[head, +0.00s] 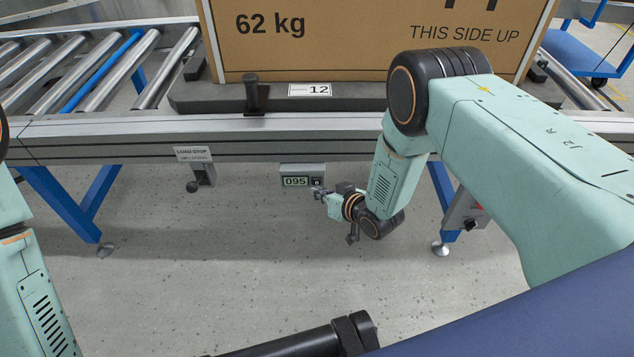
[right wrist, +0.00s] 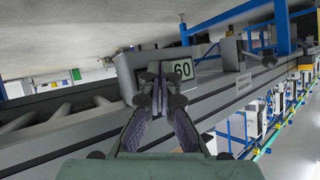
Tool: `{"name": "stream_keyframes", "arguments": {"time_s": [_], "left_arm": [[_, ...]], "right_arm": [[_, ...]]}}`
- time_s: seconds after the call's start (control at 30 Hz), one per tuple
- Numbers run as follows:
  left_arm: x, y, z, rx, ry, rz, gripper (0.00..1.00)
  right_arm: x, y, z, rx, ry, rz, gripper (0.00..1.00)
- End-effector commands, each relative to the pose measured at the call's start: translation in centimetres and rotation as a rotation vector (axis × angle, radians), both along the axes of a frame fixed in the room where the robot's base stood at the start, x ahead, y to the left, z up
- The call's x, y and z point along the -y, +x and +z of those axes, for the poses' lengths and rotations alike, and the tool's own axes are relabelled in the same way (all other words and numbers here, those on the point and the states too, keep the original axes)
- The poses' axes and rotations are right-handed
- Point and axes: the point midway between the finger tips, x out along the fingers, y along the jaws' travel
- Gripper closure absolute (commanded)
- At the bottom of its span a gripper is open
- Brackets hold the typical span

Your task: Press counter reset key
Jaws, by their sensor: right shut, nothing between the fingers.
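The counter (head: 301,175) is a small grey box under the conveyor's front rail, and its display reads 095 in the head view. A small dark key (head: 317,181) sits right of the display. My right gripper (head: 318,190) is shut and empty, with its fingertips right at the key's end of the counter. In the right wrist view the counter's display (right wrist: 182,69) appears upside down and partly covered. The shut fingertips (right wrist: 160,88) overlap the counter there and hide the key. I cannot tell whether they touch it. My left gripper is out of view.
A conveyor rail (head: 110,136) runs across above the counter. A large carton (head: 350,50) stands on a dark pallet (head: 205,98) on it. A labelled load stop lever (head: 196,170) hangs left of the counter. A grey switch box (head: 464,214) is by the right blue leg.

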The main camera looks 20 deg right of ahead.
Motion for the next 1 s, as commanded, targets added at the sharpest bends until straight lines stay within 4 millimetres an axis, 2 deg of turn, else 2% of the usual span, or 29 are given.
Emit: {"name": "stream_keyframes", "arguments": {"time_s": [0.73, 1.0], "left_arm": [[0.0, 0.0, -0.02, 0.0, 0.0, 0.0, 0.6], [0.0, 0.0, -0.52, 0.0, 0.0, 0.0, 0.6]], "right_arm": [[-0.02, 0.01, -0.02, 0.0, 0.0, 0.0, 1.0], [0.2, 0.76, -0.04, 0.001, -0.001, 0.0, 1.0]]}}
